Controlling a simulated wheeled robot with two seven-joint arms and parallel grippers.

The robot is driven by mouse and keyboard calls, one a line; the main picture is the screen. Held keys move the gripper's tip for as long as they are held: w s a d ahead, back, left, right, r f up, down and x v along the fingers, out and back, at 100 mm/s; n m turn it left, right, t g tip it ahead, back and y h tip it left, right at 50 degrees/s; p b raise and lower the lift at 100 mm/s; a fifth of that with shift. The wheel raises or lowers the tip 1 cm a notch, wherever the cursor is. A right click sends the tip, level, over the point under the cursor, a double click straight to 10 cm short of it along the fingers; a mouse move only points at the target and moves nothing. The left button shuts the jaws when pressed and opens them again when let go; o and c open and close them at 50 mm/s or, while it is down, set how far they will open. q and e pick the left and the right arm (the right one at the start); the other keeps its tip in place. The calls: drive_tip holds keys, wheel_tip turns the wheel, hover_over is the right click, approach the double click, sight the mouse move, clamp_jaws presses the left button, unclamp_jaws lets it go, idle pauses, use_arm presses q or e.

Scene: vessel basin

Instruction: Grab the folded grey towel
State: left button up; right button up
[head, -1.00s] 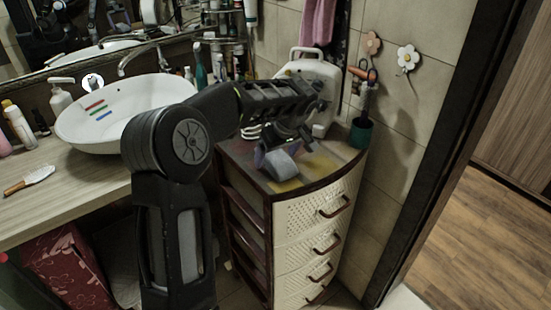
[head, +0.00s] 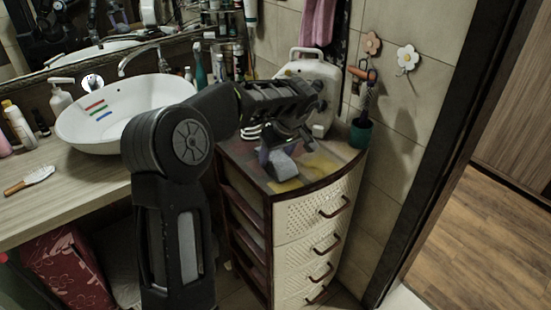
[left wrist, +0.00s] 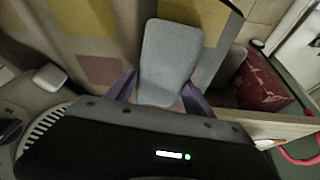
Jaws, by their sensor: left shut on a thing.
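The folded grey towel (head: 282,164) is a small light grey pad over the top of the drawer cabinet in the head view. In the left wrist view the towel (left wrist: 167,62) extends out from between the two purple-grey fingers. My left gripper (head: 272,153) is shut on the towel, near its end. The fingers also show in the left wrist view (left wrist: 160,92), one on each side of the towel. Whether the towel still touches the cabinet top is hard to tell. My right gripper is not in view.
The drawer cabinet (head: 312,218) has a patterned top. A white jug (head: 318,85) and a green cup (head: 361,133) stand at its back. A white basin (head: 108,112) sits on the wooden counter (head: 75,188) at left. A doorway opens at right.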

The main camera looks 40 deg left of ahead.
sight(276, 154)
use_arm(q)
wheel_tip(276, 154, up, 10)
drive_tip(key=shift+b, duration=0.5)
idle(0.6)
